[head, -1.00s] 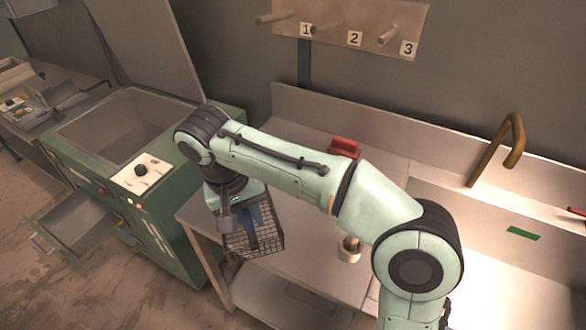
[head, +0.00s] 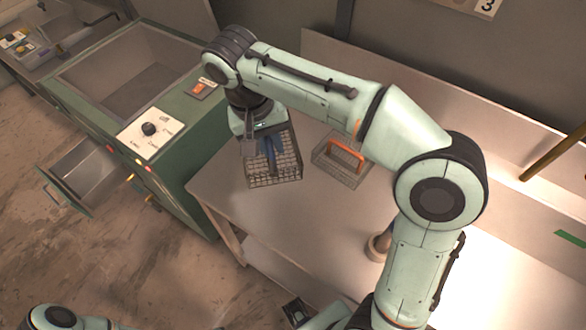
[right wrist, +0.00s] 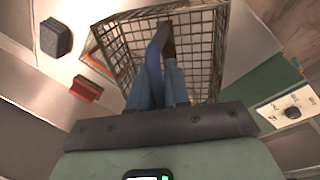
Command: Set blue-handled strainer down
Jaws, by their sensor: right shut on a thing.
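The blue-handled strainer (head: 287,172) is a wire-mesh basket at the left end of the pale bench (head: 325,228). My right gripper (head: 264,143) is above it, shut on its blue handle. In the right wrist view the blue handle (right wrist: 153,72) runs between the fingers, with the mesh basket (right wrist: 200,45) beyond. The basket looks level and over the bench top; whether its bottom touches I cannot tell. At the bottom of the head view, a dark end piece (head: 296,312) may be my left gripper; its fingers are not clear.
An orange-handled strainer (head: 343,160) stands close right of the held one. The right wrist view shows a red block (right wrist: 87,88) and a dark block (right wrist: 56,38). A green machine (head: 185,140) with an open basin is left. The bench's front middle is clear.

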